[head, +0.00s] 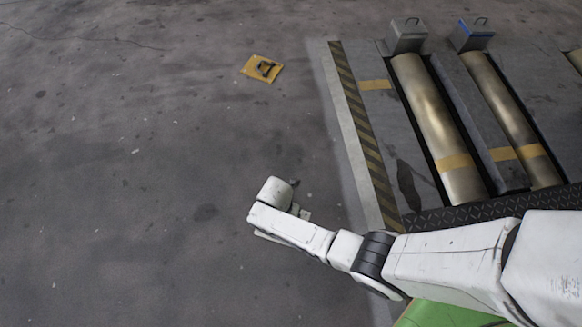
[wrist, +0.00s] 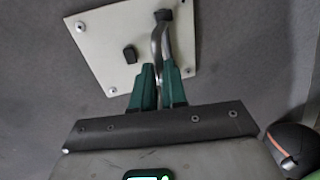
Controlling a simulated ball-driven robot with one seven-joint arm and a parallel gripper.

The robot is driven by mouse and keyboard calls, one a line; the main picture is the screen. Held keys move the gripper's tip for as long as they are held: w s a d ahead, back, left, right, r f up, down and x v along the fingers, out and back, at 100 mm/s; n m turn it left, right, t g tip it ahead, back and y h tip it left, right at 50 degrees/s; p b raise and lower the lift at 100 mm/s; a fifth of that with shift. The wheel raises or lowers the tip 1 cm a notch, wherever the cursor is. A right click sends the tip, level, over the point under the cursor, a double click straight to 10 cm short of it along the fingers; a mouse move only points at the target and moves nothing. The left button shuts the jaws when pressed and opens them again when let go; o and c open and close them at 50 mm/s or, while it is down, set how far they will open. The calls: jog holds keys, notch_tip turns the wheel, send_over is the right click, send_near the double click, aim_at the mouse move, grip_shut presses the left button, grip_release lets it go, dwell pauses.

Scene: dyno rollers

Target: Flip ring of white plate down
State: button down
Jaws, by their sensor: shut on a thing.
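The white plate (wrist: 105,38) lies on the grey floor in the wrist view, with a bolt showing at its corners and a small dark block on its face. Its metal ring (wrist: 156,42) stands out from a dark mount near the plate's upper right edge. My gripper (wrist: 160,72) has two green fingers close together, shut on the ring's near end. In the head view my arm reaches low to the left, and the white plate and ring cannot be made out there.
A yellow plate (head: 262,68) with a dark ring lies farther off on the floor. Metal rollers (head: 430,110) in a raised platform with a striped edge (head: 362,135) lie at the right, with grey boxes (head: 406,36) at their far ends. The floor at left is clear.

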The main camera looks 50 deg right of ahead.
jog(key=g+b, duration=0.1)
jog(key=w+f+b, duration=0.1)
jog(key=b, duration=0.1)
jog(key=shift+w+a+f+g+h, duration=0.15)
jog(key=shift+w+a+g+h, duration=0.15)
jog(key=shift+g+h, duration=0.1)
jog(key=shift+w+a+f+g+h+b, duration=0.1)
jog(key=shift+w+a+g+h+b, duration=0.2)
jog(key=shift+g+b, duration=0.6)
jog(key=shift+d, duration=0.1)
jog(key=c, duration=1.2)
grip_release()
jog(key=shift+o, duration=0.2)
jog(key=p+v, duration=0.4)
jog(key=v, duration=0.6)
jog(key=shift+w+r+p, duration=0.2)
jog(key=shift+r+p, duration=0.15)
